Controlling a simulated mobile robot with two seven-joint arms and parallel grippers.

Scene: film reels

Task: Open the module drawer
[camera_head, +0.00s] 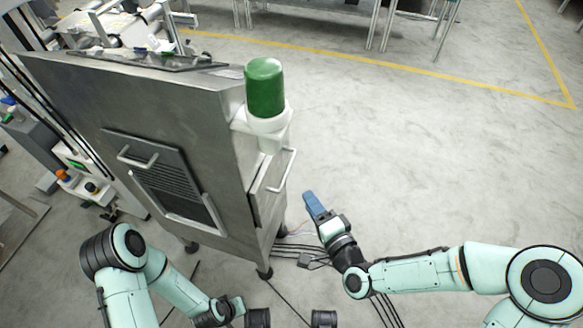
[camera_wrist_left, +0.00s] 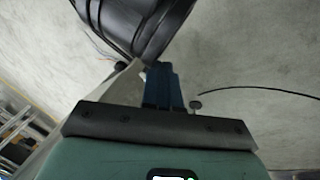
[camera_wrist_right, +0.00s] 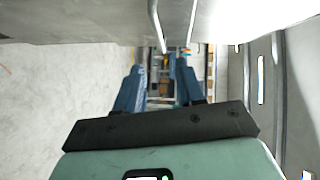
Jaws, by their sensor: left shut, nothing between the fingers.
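A grey metal cabinet (camera_head: 90,85) stands at the left of the head view. Its front has a louvred panel (camera_head: 165,180) with a light bar handle (camera_head: 137,157). Its right side has another panel with a bar handle (camera_head: 274,172). Both panels look closed; which is the module drawer, I cannot tell. My right gripper (camera_head: 311,204) is apart from the cabinet, right of and below the side handle. In the right wrist view its blue fingers (camera_wrist_right: 158,88) are spread and empty; metal bars (camera_wrist_right: 155,25) show beyond them. My left gripper (camera_wrist_left: 161,84) is shut and empty, low in the head view.
A green lamp (camera_head: 264,88) on a white base juts from the cabinet's upper right corner. Black cables (camera_head: 305,252) lie on the floor beside the cabinet. Equipment with buttons (camera_head: 80,183) stands at the left. The floor right of the cabinet is open, with a yellow line (camera_head: 390,68).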

